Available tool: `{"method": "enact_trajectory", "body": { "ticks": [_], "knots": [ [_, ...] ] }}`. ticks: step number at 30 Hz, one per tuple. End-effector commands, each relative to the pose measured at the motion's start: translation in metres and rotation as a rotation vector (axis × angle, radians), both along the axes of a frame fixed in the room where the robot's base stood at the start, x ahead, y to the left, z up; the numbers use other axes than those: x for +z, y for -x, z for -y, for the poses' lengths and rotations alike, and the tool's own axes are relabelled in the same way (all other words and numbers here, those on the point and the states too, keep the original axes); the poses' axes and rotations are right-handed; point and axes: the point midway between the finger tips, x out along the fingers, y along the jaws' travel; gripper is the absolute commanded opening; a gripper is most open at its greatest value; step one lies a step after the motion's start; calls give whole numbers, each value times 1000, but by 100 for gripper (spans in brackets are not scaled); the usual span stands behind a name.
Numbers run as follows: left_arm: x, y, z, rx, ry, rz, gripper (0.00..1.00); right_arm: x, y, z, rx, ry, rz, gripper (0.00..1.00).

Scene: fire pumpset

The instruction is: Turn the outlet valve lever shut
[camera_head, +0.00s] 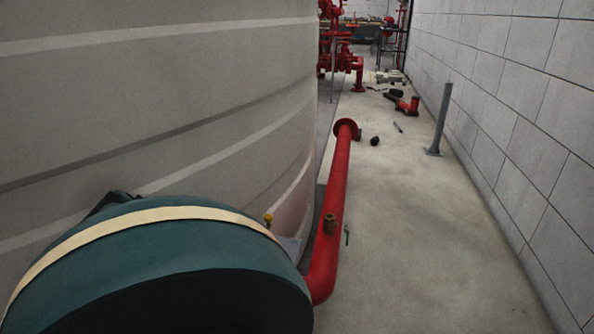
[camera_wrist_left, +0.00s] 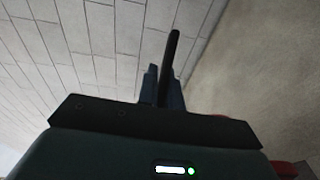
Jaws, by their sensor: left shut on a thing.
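In the left wrist view my left gripper (camera_wrist_left: 163,88) is shut on a slim dark bar (camera_wrist_left: 171,50), which sticks out past the fingertips. I cannot tell whether this bar is the outlet valve lever. My left gripper does not show in the head view, where a large teal arm part of mine fills the lower left. A brass fitting (camera_head: 329,223) stands on the red pipe (camera_head: 335,200), with a small green piece (camera_head: 347,235) just right of it. A small yellow-topped part (camera_head: 268,219) is by the tank base. My right gripper is not in view.
A big pale tank (camera_head: 160,100) fills the left. A block wall (camera_head: 530,110) runs along the right, with a grey post (camera_head: 440,120) near it. Loose red and dark parts (camera_head: 404,104) lie farther back. The concrete floor (camera_head: 430,250) right of the pipe is mostly clear.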

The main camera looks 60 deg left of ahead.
Motion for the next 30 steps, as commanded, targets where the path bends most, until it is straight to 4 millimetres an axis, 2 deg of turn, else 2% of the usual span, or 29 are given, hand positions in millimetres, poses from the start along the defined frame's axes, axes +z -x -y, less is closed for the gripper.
{"method": "enact_trajectory", "body": {
  "ticks": [8,9,17,25,30],
  "knots": [
    [0,0,-1,2,0,-1,0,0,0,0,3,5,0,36],
    [0,0,-1,2,0,-1,8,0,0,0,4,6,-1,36],
    [0,0,-1,2,-1,-1,29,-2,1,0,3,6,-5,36],
    [2,0,-1,2,-1,0,29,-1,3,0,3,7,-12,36],
    [25,0,-1,2,-3,-1,29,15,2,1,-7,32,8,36]
  ]
}}
